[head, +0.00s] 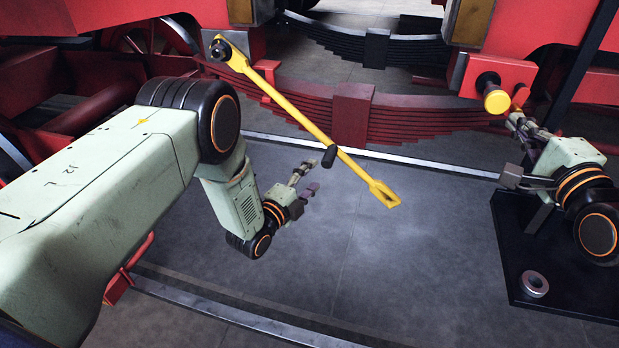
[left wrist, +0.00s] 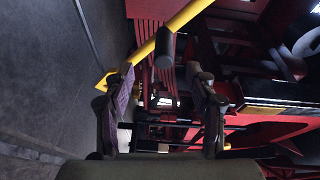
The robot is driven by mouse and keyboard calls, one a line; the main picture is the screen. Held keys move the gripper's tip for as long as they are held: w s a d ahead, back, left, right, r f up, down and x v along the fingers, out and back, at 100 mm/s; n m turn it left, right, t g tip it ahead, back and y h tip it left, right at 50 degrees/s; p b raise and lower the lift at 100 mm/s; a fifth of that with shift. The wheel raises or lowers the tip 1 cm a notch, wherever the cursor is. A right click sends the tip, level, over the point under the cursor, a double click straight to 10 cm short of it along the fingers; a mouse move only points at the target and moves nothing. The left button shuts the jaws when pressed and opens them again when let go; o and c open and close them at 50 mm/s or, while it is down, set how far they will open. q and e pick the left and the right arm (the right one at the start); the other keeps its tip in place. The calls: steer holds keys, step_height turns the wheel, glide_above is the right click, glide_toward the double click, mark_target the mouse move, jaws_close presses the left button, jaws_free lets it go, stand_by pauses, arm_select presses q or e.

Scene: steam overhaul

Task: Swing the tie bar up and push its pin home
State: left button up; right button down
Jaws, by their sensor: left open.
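The yellow tie bar (head: 292,110) hangs at a slant from its dark pivot (head: 219,50) at upper left. Its slotted free end (head: 385,194) is low in the middle, over the floor. A black handle (head: 329,156) sticks out from the bar. My left gripper (head: 309,177) is open and empty, just left of and below the handle. In the left wrist view the handle (left wrist: 164,48) lies beyond the open fingertips, apart from them. The yellow-headed pin (head: 496,101) sticks out of a red bracket at right. My right gripper (head: 515,150) is open, just below the pin.
Red leaf springs (head: 353,115) and the red frame stand behind the bar. A metal rail (head: 430,168) runs along the floor. A black plate (head: 560,285) with a metal ring (head: 534,284) is at lower right. The floor in the middle is clear.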

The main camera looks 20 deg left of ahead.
mark_target(323, 165)
arm_select(q)
steer(key=shift+m, duration=0.6)
steer(key=shift+r+x, duration=0.15)
steer(key=shift+x, duration=2.05)
steer(key=shift+r+x, duration=0.2)
steer(key=shift+x, duration=2)
steer(key=shift+c, duration=0.5)
jaws_close()
